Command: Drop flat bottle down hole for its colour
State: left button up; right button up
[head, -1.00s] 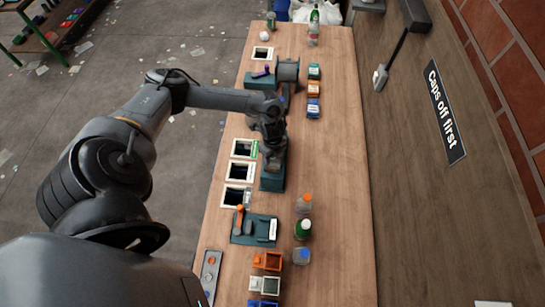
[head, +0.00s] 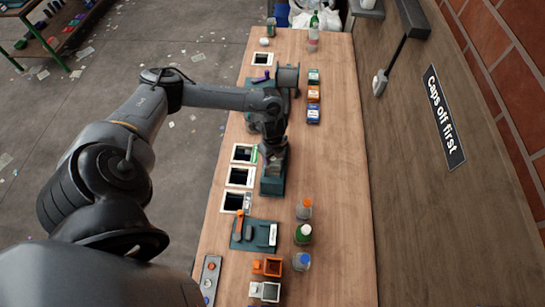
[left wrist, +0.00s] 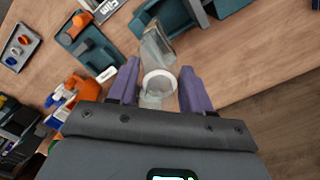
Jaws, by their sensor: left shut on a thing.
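My left gripper (head: 272,152) is over the near side of the belt table, above a teal open-topped box (head: 271,187). In the left wrist view its two purple fingers (left wrist: 159,75) are on either side of a clear, colourless flat bottle (left wrist: 154,46), with a round pale ring at its near end. The gripper is shut on this bottle. Three white-framed square holes lie left of the box: an upper one (head: 244,153), a middle one (head: 240,176) and a lower one (head: 234,201). The upper one has a green label beside it. My right gripper is not in view.
A bottle with an orange cap (head: 304,210), a green bottle (head: 303,234) and a blue-capped bottle (head: 301,261) stand at the right. A teal tray (head: 240,243) with an orange-handled tool is below the holes. Another framed hole (head: 262,59) is farther up.

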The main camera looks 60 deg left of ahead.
pick_arm(q)
jog(key=shift+r, duration=2.55)
jog(key=shift+d, duration=0.1)
